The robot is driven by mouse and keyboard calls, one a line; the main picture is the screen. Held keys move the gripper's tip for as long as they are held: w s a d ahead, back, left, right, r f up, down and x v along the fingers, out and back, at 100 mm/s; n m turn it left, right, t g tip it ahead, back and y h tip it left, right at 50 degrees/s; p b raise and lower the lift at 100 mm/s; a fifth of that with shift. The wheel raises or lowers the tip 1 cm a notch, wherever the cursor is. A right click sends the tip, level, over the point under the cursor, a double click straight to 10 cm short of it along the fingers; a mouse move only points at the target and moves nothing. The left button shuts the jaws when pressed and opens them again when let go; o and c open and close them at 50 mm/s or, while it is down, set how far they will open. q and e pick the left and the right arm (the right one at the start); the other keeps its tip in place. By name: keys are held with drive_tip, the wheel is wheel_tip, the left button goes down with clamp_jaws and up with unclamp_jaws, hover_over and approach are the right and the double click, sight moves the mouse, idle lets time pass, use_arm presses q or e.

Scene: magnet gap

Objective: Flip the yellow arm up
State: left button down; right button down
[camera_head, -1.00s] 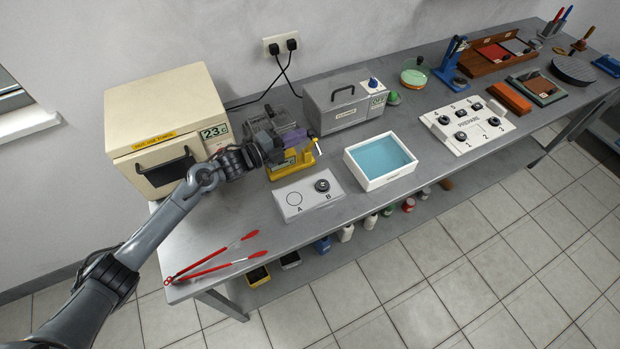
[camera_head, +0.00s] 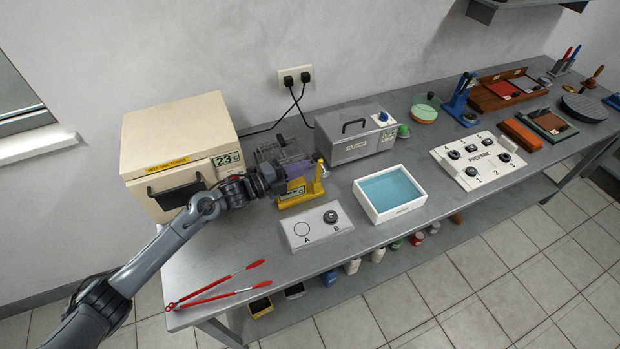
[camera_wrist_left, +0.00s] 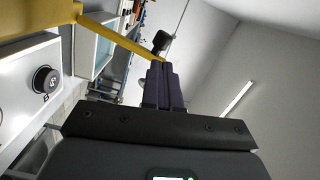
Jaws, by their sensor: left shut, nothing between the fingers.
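In the left wrist view the yellow arm (camera_wrist_left: 116,36) is a bar ending in a black knob (camera_wrist_left: 160,42), just beyond my fingertips. My left gripper (camera_head: 300,168) is shut and empty, reaching over the device from the left. Its dark purple fingers show close together in the left wrist view (camera_wrist_left: 163,72). Whether they touch the arm I cannot tell. My right gripper is not in view.
The beige oven (camera_head: 178,138) is behind my left wrist. A grey box with a handle (camera_head: 350,148) stands behind right. A panel marked A and B (camera_head: 312,232) lies in front, with a blue-filled white tray (camera_head: 366,205) to the right. Red tongs (camera_head: 215,290) lie front left.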

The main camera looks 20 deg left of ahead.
use_arm(q)
drive_tip(key=v, duration=0.9)
drive_tip(key=shift+d, duration=0.1)
